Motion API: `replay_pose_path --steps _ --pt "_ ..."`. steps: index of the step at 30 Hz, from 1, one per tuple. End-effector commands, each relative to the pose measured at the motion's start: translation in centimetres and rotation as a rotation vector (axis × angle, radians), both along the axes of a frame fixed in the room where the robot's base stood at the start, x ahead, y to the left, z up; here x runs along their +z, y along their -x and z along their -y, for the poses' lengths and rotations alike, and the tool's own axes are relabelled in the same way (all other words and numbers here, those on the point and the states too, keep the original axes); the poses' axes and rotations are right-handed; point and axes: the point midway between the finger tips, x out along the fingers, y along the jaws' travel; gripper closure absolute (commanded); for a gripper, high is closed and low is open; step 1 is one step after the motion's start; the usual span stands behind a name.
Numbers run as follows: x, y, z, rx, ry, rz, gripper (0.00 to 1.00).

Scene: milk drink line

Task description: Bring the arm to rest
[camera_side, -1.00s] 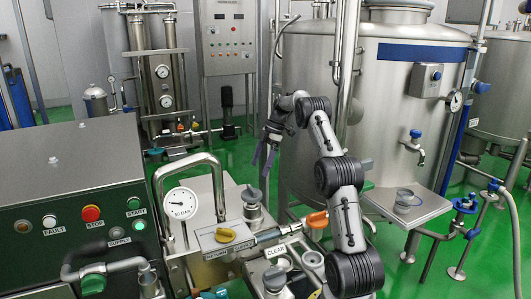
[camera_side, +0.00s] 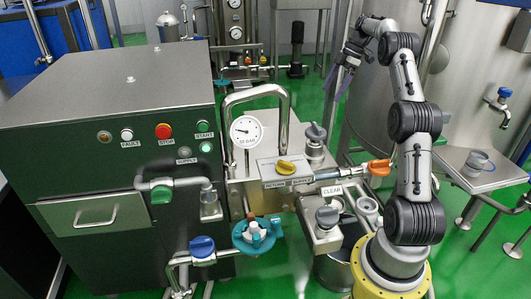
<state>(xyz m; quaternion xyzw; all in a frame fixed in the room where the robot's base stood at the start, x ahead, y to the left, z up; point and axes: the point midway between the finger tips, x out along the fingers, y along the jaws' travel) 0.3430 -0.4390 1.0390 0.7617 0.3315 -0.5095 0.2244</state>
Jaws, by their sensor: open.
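My arm stands raised and bent at the right of the middle, above its yellow base. My gripper (camera_side: 341,76) hangs at the upper end, pointing down and to the left. Its slim fingers are apart and hold nothing that I can see. It is in the air, in front of the large steel tank (camera_side: 385,100) in this view, and looks clear of the things around it.
A dark green control cabinet (camera_side: 110,195) fills the left. A pressure gauge (camera_side: 246,131), a yellow-handled valve (camera_side: 286,166) and an orange handle (camera_side: 379,167) stand left of my arm. A small cup (camera_side: 478,160) sits on a steel shelf (camera_side: 457,160) at right. Green floor lies between.

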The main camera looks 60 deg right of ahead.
Motion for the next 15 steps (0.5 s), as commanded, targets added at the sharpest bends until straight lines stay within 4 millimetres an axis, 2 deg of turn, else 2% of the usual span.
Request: replay_pose_path --steps 2,5,7,10,15 --pt "2.1 -1.9 -1.6 0.044 0.033 0.021 0.0" --pt "6.1 -4.4 -5.1 0.118 0.085 0.056 0.0" --pt "9.1 -5.8 -8.8 0.183 0.116 0.076 0.0" --pt "12.8 -6.7 -14.7 0.27 0.158 0.098 0.0" --pt "17.4 -5.6 -24.8 0.318 0.212 0.116 0.0"
